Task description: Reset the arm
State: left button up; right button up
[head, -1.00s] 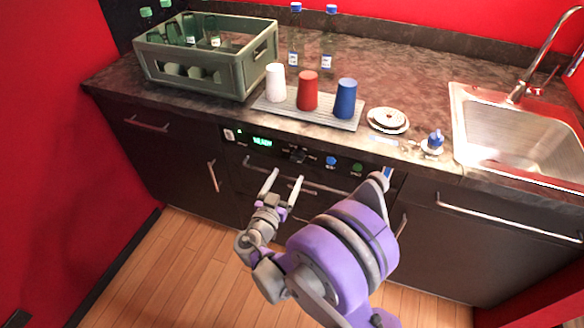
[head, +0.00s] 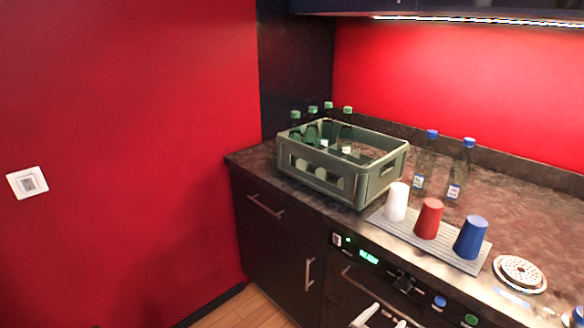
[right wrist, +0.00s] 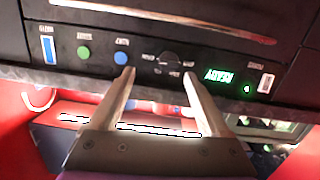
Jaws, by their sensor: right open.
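My right gripper (right wrist: 158,75) is open and empty in the right wrist view. Its two pale fingers point at the dark control panel (right wrist: 100,48), with a knob (right wrist: 168,59) seen between them. In the head view only the fingertips of the right gripper (head: 382,317) show at the bottom edge, in front of the cabinet below the counter. The rest of the right arm is out of that picture. My left gripper is in neither view.
A green crate (head: 378,183) with bottles stands on the counter's left end. White (head: 397,202), red (head: 429,219) and blue (head: 471,238) cups stand on a ribbed mat (head: 457,260). Two clear bottles (head: 459,175) stand behind. A red wall (head: 130,120) fills the left.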

jog(key=s+d+f+n+g+y, duration=0.2)
jog(key=s+n+g+y, duration=0.25)
jog(key=s, duration=0.55)
jog(key=s+a+f+n+g+y, duration=0.1)
jog(key=s+a+n+y, duration=0.4)
jog(key=s+a+y, duration=0.65)
pick_arm(q)
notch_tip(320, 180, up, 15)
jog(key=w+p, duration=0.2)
jog(key=p, duration=1.1)
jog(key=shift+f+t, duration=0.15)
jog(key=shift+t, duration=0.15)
pick_arm(e)
notch_tip(320, 180, up, 15)
jog(key=d+h, duration=0.1)
jog(key=h, duration=0.2)
jog(key=shift+w+d+f, duration=0.15)
jog(key=shift+w+d, duration=0.1)
jog(key=shift+w, duration=0.15)
